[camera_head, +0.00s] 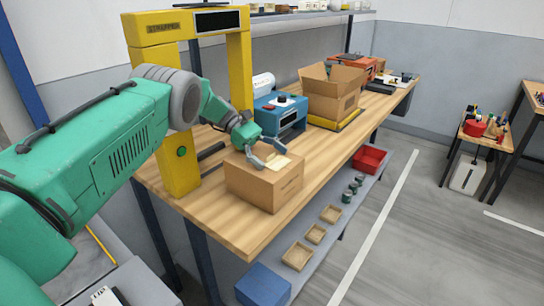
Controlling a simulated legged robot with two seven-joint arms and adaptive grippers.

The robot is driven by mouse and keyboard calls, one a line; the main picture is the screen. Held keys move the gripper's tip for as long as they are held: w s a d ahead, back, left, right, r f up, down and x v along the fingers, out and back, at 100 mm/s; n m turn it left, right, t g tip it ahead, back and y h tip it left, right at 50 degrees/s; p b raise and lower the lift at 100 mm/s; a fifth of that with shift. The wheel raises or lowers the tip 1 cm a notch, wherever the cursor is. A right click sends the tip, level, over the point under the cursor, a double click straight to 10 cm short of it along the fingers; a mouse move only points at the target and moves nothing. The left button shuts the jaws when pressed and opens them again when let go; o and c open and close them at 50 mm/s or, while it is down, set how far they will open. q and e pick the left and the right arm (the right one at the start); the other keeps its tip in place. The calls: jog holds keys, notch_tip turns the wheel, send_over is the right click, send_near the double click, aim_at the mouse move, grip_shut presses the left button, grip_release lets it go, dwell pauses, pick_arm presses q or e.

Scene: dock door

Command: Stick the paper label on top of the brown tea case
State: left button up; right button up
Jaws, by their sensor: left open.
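The brown tea case (264,184) is a closed cardboard box on the wooden bench (222,224), near its front left. A pale paper label (278,163) lies on or just above the top of the case, under my left gripper. My left gripper (267,158) is open, with its fingers spread over the case's top beside the label. I cannot tell whether a finger touches the label. My right gripper is not in view.
A yellow strapping frame (177,120) stands left of the case. Behind it are a blue machine (281,119) and an open carton (331,92). A lower shelf holds a red tray (370,159) and small wooden trays (298,256). The bench right of the case is clear.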

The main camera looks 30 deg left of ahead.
pick_arm(q)
jog(key=shift+s+a+f, duration=0.15)
jog(key=shift+a+f, duration=0.1)
jog(key=shift+f, duration=0.25)
jog(key=shift+r, duration=0.35)
notch_tip(320, 180, up, 10)
jog(key=shift+w+d, duration=0.25)
jog(key=shift+d, duration=0.1)
